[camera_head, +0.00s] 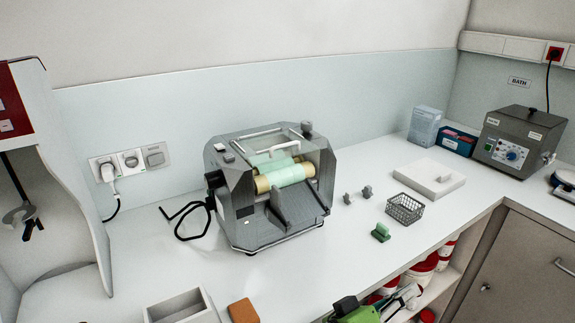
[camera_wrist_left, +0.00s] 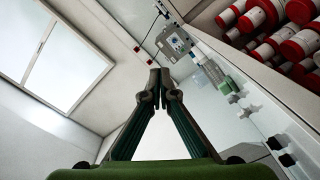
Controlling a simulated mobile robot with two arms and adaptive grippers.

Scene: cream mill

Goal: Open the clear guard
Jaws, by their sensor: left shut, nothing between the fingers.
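The grey mill (camera_head: 268,188) stands on the bench left of the middle in the head view. Its clear guard (camera_head: 272,148) is a see-through panel at the top, with a pale bar across it. Pale green and tan rollers (camera_head: 285,175) show below the guard; I cannot tell its exact angle. My left gripper (camera_head: 411,291) is at the bottom edge, in front of the bench and well apart from the mill. In the left wrist view its fingers (camera_wrist_left: 157,76) meet at the tips, shut and empty. My right gripper is not in view.
A grey tray (camera_head: 181,308) and an orange block (camera_head: 243,311) are at the front left. Red-lidded tubs (camera_head: 421,271) stand on the shelf below.

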